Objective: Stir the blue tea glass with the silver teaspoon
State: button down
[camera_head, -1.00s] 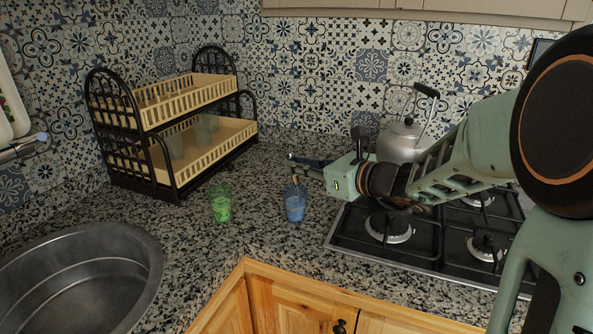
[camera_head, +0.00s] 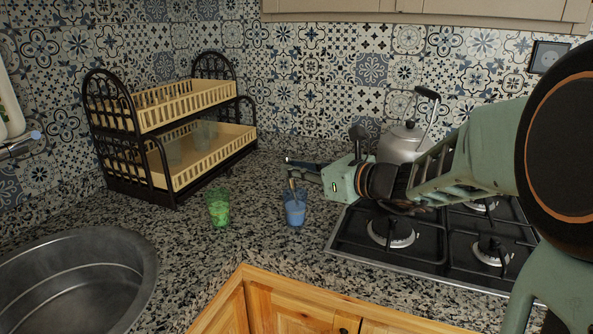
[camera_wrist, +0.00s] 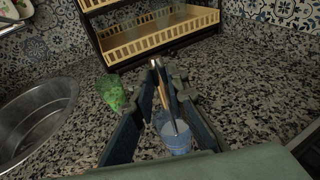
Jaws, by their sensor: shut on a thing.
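The blue tea glass (camera_head: 294,212) stands upright on the granite counter, left of the hob. It also shows in the wrist view (camera_wrist: 176,141). My gripper (camera_head: 291,171) is above the glass, its fingers reaching in from the right. In the wrist view my gripper (camera_wrist: 163,82) is shut on the silver teaspoon (camera_wrist: 173,120), with the spoon between its fingertips. The spoon slants down into the blue glass, and its lower end is hidden inside. The spoon's upper part looks brownish in the wrist view.
A green glass (camera_head: 219,209) stands left of the blue one. A dish rack (camera_head: 163,150) holding glasses is behind. A metal sink (camera_head: 76,284) is at the left front. The black hob (camera_head: 420,240) and a kettle (camera_head: 402,143) are at the right.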

jog(key=shift+r, duration=0.15)
jog(key=shift+w+a+r+p, duration=0.15)
jog(key=shift+a+r+p, duration=0.15)
jog(key=shift+r+p, duration=1)
jog(key=shift+w+a+r+p, duration=0.25)
jog(key=shift+r+p, duration=0.8)
jog(key=shift+r, duration=0.6)
jog(key=shift+w+a+r+p, duration=0.1)
jog(key=shift+a+r+p, duration=0.2)
jog(key=shift+r+p, duration=1)
jog(key=shift+r, duration=0.15)
notch_tip(320, 180, up, 4)
jog(key=p, duration=0.3)
jog(key=shift+s, duration=0.1)
